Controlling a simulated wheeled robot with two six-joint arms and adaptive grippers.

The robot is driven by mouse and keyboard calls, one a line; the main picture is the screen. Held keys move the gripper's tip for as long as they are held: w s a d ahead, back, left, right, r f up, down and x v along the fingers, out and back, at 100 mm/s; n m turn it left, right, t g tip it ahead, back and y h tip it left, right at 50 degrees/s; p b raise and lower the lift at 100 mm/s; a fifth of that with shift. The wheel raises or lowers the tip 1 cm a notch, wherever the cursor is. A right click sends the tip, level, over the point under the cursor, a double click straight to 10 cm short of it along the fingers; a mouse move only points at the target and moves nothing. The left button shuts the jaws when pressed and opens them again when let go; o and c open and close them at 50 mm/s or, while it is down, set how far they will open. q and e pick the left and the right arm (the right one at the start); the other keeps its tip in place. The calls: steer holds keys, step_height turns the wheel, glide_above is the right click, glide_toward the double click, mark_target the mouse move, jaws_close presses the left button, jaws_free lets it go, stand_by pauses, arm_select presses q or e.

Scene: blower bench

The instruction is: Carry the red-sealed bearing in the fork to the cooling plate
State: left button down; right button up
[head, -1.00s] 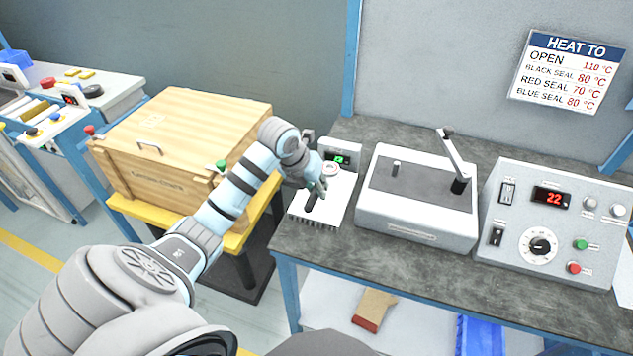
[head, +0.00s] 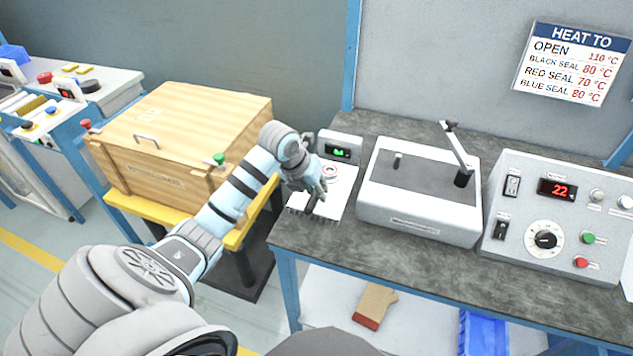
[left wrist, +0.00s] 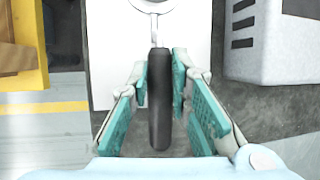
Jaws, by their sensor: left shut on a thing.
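My left gripper (head: 318,193) is over the front part of the white cooling plate (head: 345,199). It is shut on the dark handle of the fork (left wrist: 158,112), which lies between the teal finger pads (left wrist: 160,90) in the left wrist view. The fork's metal end reaches away from me over the plate. The red-sealed bearing (head: 330,171), a small ring with a red band, is at that end, over the plate's middle. In the left wrist view only its near edge (left wrist: 153,5) shows. I cannot tell whether it touches the plate. My right gripper is out of view.
A small green display (head: 338,152) stands behind the plate. The grey heater with a lever (head: 415,210) is close on its right, then a control box (head: 550,215) reading 22. A wooden crate (head: 180,150) is left of the bench. Bare bench lies in front.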

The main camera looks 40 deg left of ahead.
arm_select(q)
steer(key=shift+f, duration=0.15)
steer(key=c, duration=1.4)
jaws_free()
